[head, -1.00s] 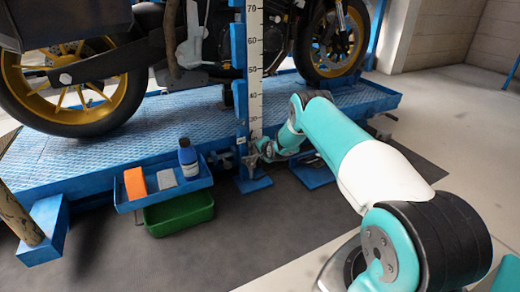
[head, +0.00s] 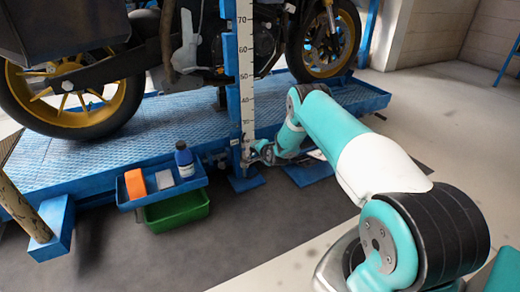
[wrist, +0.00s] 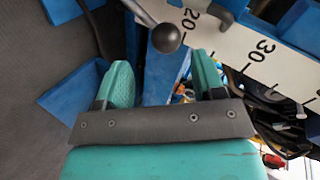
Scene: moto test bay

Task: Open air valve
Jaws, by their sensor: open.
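In the wrist view a dark lever with a round ball knob (wrist: 166,38) reaches in from the top, in front of a blue post. It looks like the air valve's handle, though the valve body cannot be made out. My gripper (wrist: 164,76) is open, with its two teal fingers apart and nothing held between them. The knob lies just beyond the fingertips, between their lines, and appears apart from both. In the head view my gripper (head: 257,153) is small, low beside the blue post, and the lever cannot be told apart there.
A white ruler scale (head: 246,80) runs up the post; it also shows close by in the wrist view (wrist: 230,42). A motorcycle (head: 75,85) stands on the blue lift platform (head: 120,140). A blue tray (head: 190,188) with a bottle and a green bin (head: 178,212) are left of the post.

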